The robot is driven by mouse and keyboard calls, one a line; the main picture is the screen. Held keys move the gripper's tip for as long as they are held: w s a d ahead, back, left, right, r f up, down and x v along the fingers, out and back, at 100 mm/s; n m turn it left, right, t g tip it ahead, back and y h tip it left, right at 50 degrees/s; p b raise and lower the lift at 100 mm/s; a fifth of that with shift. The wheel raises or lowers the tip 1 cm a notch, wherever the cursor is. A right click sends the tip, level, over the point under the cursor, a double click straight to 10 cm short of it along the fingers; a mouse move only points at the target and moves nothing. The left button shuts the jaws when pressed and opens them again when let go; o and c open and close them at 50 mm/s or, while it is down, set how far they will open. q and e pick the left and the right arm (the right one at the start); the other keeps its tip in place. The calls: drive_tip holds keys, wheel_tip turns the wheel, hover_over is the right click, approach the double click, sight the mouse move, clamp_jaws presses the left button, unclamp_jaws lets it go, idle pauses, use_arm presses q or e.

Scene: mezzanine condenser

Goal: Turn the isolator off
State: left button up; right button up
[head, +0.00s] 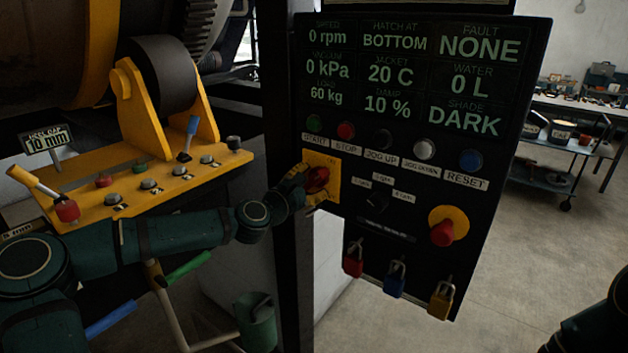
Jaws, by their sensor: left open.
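The isolator (318,179) is a red rotary knob on a yellow plate at the left side of the black control panel (400,270). My left gripper (308,184) is open at the isolator, with its fingers close around or beside the red knob. The fingers partly cover the knob and plate, so I cannot tell whether they touch it. The knob's exact setting is too small to read. My right gripper is outside the view; only a dark part of my right arm shows at the lower right.
A red emergency-type button (443,233) on a yellow disc sits lower right on the panel. Red (353,259), blue (395,280) and yellow (440,300) padlocks hang below. A dark post (290,90) stands left of the panel. A yellow lever console (150,190) lies left.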

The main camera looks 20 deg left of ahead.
use_arm(q)
drive_tip(key=shift+w+d, duration=0.25)
drive_tip(key=shift+w, duration=0.4)
clamp_jaws()
drive_tip(key=shift+s, duration=0.1)
